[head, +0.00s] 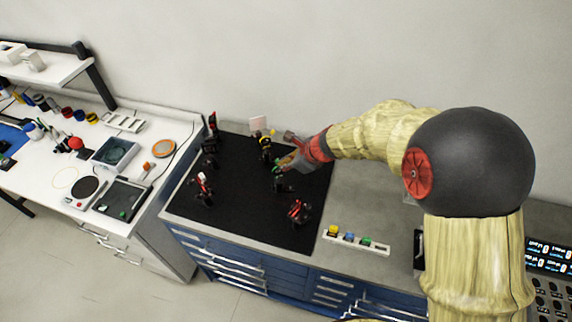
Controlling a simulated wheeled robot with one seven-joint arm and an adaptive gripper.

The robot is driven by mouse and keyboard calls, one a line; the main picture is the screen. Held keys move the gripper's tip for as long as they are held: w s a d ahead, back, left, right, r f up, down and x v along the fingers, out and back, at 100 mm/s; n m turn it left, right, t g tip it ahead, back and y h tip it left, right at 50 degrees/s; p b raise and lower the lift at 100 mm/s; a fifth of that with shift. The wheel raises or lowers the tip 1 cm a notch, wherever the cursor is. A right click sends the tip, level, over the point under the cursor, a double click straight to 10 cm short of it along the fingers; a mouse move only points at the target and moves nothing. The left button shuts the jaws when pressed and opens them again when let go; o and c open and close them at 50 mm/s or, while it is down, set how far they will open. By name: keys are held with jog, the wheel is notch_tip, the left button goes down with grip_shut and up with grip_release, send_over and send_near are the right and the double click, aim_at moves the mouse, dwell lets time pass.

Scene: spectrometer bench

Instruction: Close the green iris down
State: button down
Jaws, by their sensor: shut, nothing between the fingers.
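The green iris (277,171) shows as a small green ring on a dark mount, standing on the black breadboard near its middle. My gripper (286,162) reaches in from the right, with its fingers close above and beside the green iris. The fingers are shut and look empty. Whether they touch the iris or its lever cannot be told at this size. The iris opening is too small to make out.
A yellow-ringed mount (264,138) stands just behind the green iris. Several other dark mounts stand on the black breadboard (250,215), including a red-marked one (299,211) at front right. A white strip with coloured blocks (356,241) lies right of the board.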

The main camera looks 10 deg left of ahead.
jog(key=shift+s+a+n+t+h+p, duration=0.25)
jog(key=shift+h+p, duration=0.25)
jog(key=shift+p, duration=0.3)
jog(key=shift+s+a+n+t+h+p, duration=0.1)
jog(key=shift+a+t+h+p, duration=0.2)
jog(key=shift+h+p, duration=0.35)
dwell(0.5)
jog(key=shift+s+a+p, duration=0.15)
jog(key=shift+a+p, duration=0.25)
jog(key=shift+p, duration=0.3)
dwell(1.0)
jog(key=shift+r, duration=0.2)
dwell(1.1)
